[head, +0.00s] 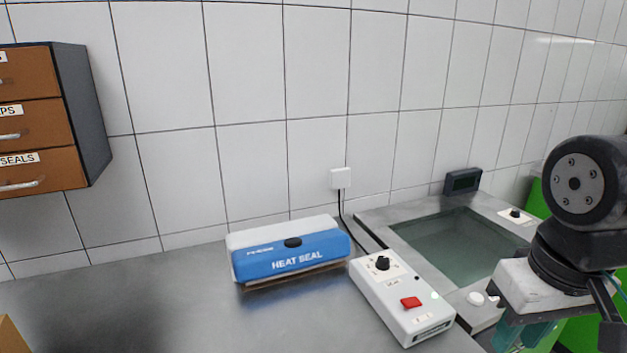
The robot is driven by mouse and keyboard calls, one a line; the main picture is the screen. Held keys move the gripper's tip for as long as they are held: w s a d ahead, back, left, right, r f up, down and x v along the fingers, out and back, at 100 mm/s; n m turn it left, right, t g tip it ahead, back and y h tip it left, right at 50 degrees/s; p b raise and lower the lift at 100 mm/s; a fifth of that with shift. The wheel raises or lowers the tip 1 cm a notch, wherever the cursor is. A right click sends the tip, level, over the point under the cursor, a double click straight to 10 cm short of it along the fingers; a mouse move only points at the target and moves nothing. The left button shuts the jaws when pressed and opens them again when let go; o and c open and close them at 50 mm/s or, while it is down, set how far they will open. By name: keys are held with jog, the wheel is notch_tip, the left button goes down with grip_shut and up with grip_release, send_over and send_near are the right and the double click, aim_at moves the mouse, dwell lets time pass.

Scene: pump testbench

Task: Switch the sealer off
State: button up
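The heat sealer (290,255), a blue and white unit labelled HEAT SEAL, sits on the metal bench against the tiled wall. A small black knob or button is on its top. To its right is a white control box (385,285) with a black knob (382,263) and a red switch (411,302). A small pale greenish spot, perhaps a lamp, shows near the switch. The switch's position is too small to tell. My arm shows at the right edge; my gripper is not in view.
A glass-topped basin or tank (455,245) stands right of the control box, with a dark display (462,181) behind it. A wall outlet (340,178) has a black cable. Labelled drawers (40,125) are upper left. The bench front left of the box is clear.

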jog(key=shift+o, duration=1.4)
jog(key=m+g+y, duration=0.3)
jog(key=m+y, duration=0.1)
jog(key=m, duration=1)
send_near(416, 301)
jog(key=shift+f, duration=0.3)
jog(key=x, duration=0.7)
jog(key=shift+r, duration=0.1)
